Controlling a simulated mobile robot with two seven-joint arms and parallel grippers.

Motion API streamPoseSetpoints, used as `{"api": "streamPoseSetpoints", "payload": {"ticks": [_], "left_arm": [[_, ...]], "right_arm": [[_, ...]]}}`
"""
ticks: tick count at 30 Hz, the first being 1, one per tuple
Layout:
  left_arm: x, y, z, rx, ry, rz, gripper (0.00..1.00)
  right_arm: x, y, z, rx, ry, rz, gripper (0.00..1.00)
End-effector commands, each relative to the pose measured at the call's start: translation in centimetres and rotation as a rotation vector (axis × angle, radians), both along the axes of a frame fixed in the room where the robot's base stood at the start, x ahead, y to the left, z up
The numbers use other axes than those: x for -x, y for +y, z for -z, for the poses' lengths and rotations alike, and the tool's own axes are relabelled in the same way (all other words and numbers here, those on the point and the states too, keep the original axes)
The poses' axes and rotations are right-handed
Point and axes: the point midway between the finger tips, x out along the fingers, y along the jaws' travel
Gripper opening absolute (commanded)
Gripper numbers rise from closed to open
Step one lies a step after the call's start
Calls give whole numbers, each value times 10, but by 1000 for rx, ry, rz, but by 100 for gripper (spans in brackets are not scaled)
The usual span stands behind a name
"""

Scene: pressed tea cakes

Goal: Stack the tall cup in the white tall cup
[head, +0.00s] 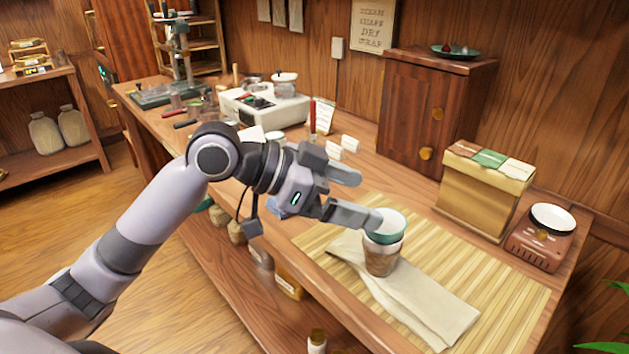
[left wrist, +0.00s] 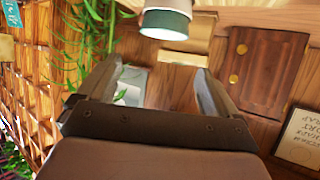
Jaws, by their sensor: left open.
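A tall cup with a white inside and a teal band (head: 385,228) stands upright, nested in a brown-sided tall cup with a pale band (head: 382,262). The lower cup rests on a folded cloth on a bamboo mat. My left gripper (head: 366,201) is open and empty beside the upper cup's rim. Its lower finger overlaps the rim in the head view; I cannot tell whether they touch. In the left wrist view the teal-banded cup (left wrist: 165,22) lies just beyond the open fingers (left wrist: 161,69). My right gripper is not in view.
The beige cloth (head: 430,305) and bamboo mat (head: 500,283) cover the counter's near end. A box of packets (head: 482,205) and a scale (head: 540,248) stand to the right. A wooden cabinet (head: 420,110) and a white device (head: 262,108) stand farther back.

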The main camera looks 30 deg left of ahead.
Motion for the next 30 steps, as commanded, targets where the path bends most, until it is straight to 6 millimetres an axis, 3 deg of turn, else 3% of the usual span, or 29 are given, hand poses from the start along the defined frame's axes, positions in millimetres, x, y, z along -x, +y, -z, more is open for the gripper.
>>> {"api": "streamPoseSetpoints", "payload": {"ticks": [3, 11, 30], "left_arm": [[13, 20, -10, -4, -1, -3, 93], [32, 47, -26, -3, 0, -1, 93], [36, 52, -30, -1, 0, 1, 93]], "right_arm": [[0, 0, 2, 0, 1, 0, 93], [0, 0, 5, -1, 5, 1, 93], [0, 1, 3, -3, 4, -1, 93]]}}
